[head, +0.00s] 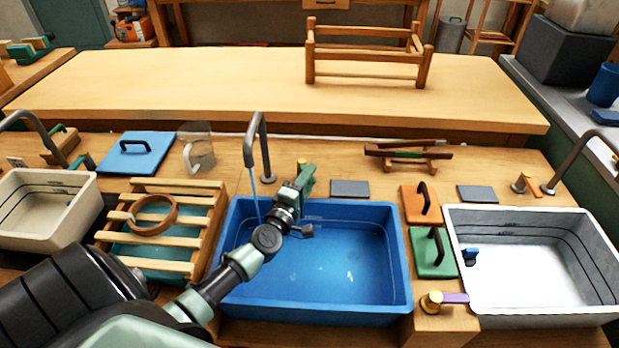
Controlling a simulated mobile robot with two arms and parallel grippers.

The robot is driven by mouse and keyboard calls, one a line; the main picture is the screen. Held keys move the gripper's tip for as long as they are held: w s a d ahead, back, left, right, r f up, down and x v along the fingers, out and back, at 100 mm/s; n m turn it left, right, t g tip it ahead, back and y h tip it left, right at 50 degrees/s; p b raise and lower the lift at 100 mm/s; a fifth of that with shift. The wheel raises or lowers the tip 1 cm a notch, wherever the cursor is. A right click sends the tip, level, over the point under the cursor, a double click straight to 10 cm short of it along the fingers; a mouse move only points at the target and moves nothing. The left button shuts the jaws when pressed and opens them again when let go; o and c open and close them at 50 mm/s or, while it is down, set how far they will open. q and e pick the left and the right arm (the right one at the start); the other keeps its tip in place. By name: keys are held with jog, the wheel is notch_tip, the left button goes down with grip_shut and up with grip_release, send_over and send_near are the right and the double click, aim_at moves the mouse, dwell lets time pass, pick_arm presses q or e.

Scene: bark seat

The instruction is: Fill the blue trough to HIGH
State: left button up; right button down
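The blue trough (398,262) stands in the middle of the bench with water (335,262) in it. Its level marks are not readable from here. A grey spout (258,143) arches over its back left, and a thin stream of water (254,197) runs down from it into the trough. My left arm reaches across the trough from the lower left. My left gripper (302,181) is over the trough's back edge, right of the spout, by a small yellow-based fitting (302,162). The gripper hides most of that fitting, and I cannot tell whether its fingers touch it. My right gripper is out of view.
A slatted rack (150,192) with a wooden ring (152,215) is left of the trough. A cream basin (38,212) is far left, a white basin (535,262) right. Orange (420,203) and green (432,252) handled boards lie between the blue trough and white basin.

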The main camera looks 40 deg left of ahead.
pick_arm(q)
jog(key=s+d, duration=0.1)
jog(key=s, duration=0.6)
jog(key=shift+s+d, duration=0.15)
jog(key=shift+s, duration=0.2)
